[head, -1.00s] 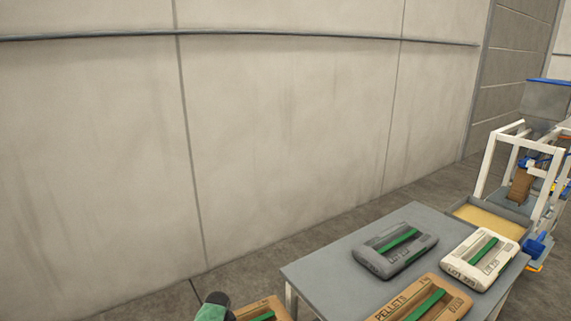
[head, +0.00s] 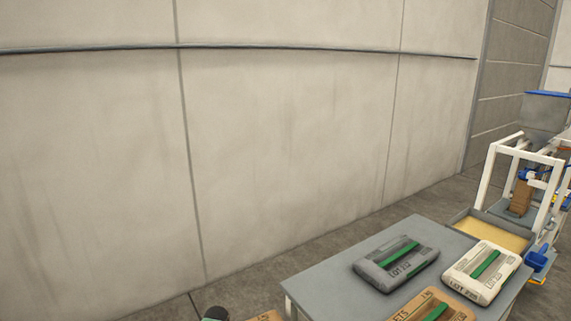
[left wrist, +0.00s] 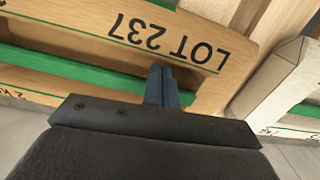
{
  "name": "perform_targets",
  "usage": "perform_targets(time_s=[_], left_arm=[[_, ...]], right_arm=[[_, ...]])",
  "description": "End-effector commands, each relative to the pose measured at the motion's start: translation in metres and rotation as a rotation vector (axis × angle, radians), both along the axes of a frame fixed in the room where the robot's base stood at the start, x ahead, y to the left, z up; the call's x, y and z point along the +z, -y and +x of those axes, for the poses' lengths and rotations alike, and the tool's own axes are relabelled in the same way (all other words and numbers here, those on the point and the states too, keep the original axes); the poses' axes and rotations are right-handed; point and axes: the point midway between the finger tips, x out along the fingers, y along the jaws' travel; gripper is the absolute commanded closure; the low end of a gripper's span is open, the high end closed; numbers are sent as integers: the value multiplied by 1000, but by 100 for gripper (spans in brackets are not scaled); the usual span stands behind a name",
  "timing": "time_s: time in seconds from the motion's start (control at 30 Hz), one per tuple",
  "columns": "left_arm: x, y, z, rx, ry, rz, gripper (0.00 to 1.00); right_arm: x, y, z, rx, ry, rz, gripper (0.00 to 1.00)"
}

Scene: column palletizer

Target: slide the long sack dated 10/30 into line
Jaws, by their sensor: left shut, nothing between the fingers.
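In the left wrist view, a long tan sack (left wrist: 215,38) with a green stripe and the upside-down print LOT 237 lies across the top. My left gripper (left wrist: 162,75) is shut and empty, its blue-grey fingertips at the sack's near side, just below the print. I cannot tell whether they touch it. No 10/30 date is readable in either view, so I cannot tell whether this is the named sack. In the head view only a sliver of a tan sack (head: 265,316) shows at the bottom edge. My right gripper is not in view.
A white sack (left wrist: 285,85) lies right of the tan one. In the head view, a grey table (head: 320,283) holds a grey sack (head: 395,262), a white sack (head: 480,272) and a tan sack (head: 435,305). A white-framed machine (head: 500,165) stands behind at right. A concrete wall runs along the back.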

Motion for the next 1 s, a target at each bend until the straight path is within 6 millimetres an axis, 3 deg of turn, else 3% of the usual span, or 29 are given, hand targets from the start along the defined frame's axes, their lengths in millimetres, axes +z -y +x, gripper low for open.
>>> perform_targets(time_s=[1.0], left_arm=[[-8,0,0,0,-1,-1,100]], right_arm=[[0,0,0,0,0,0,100]])
